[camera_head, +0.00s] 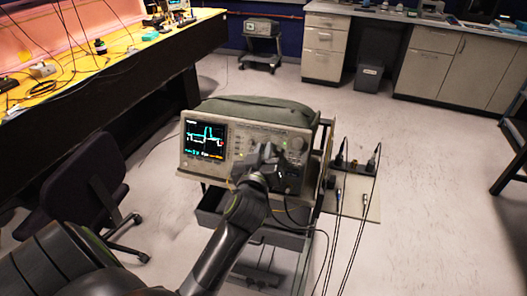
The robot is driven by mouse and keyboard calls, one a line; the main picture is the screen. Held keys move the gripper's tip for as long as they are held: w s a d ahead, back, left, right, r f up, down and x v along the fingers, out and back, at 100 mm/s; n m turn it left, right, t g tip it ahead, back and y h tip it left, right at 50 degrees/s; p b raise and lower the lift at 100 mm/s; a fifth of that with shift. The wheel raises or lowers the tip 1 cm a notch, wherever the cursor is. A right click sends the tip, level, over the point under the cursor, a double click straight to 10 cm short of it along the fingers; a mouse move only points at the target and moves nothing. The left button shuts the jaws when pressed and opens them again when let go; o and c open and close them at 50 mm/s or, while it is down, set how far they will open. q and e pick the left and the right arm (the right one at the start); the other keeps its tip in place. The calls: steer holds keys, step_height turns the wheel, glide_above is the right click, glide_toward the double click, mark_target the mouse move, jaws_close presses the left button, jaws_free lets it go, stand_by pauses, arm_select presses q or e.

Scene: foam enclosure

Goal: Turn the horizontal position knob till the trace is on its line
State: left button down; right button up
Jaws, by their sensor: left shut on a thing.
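The oscilloscope (232,113) stands on a cart in the middle of the view. Its dark screen (189,146) is at the left of the front panel and shows a bright cyan trace (207,130) with a raised step. The marking line cannot be made out at this size. My left gripper (267,154) is at the panel, right of the screen, shut on what appears to be the horizontal position knob. The gripper hides the knob and the panel around it. My right gripper is not in view.
Cables hang at the cart's right side, by a panel with plugs (352,190). A dark chair (85,185) stands at the left, near a yellow-topped bench (100,62). Open floor lies to the right.

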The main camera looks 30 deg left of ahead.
arm_select(q)
steer(key=c, duration=1.5)
jaws_free()
steer(key=shift+o, duration=0.2)
